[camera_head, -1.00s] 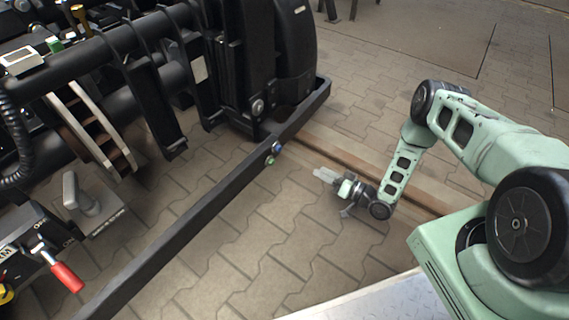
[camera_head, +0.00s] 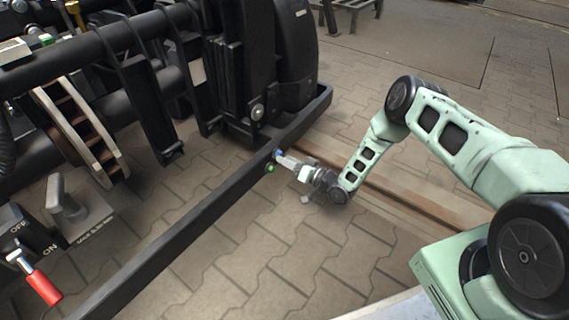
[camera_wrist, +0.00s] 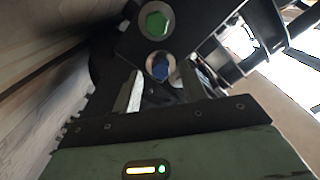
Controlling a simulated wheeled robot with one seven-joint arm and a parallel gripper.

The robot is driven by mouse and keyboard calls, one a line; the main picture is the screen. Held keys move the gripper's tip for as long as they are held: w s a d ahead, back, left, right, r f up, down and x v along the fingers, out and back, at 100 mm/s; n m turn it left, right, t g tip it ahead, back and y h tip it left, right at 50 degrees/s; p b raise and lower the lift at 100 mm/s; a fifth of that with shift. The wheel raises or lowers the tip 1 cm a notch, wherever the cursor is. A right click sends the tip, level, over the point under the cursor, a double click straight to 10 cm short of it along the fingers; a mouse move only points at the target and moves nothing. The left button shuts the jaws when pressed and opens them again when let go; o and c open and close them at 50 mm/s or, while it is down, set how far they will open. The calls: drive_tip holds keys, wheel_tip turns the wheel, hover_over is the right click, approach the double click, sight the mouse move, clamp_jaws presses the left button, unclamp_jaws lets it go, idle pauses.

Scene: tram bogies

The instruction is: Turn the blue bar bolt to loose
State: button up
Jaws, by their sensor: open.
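The blue bar bolt (camera_head: 278,154) sits on the side of the long black bar (camera_head: 190,221), near its far end. A green bolt (camera_head: 269,168) sits just beside it on the same bar. My gripper (camera_head: 284,159) is right at the blue bolt, its fingers reaching toward it from the right. In the wrist view the blue bolt (camera_wrist: 160,68) shows as a hex head just beyond and between the two open fingers (camera_wrist: 160,92). The green hex bolt (camera_wrist: 155,22) is above it. I cannot tell whether the fingers touch the blue bolt.
Black bogie frame parts (camera_head: 255,70) stand behind the bar. A red-handled lever (camera_head: 42,287) and a grey switch handle (camera_head: 66,199) marked ON and OFF are at the lower left. Rails (camera_head: 400,190) and open paving lie to the right.

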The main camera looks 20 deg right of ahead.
drive_tip(key=shift+x, duration=0.85)
drive_tip(key=shift+c, duration=0.3)
clamp_jaws()
drive_tip(key=shift+n, duration=0.4)
drive_tip(key=n+p, duration=0.2)
drive_tip(key=n, duration=0.5)
drive_tip(key=n+p, duration=0.3)
drive_tip(key=n, duration=0.4)
drive_tip(key=n+p, duration=0.3)
drive_tip(key=n, duration=0.5)
drive_tip(key=shift+w+d+r, duration=0.1)
drive_tip(key=shift+d, duration=0.2)
drive_tip(key=shift+n, duration=0.3)
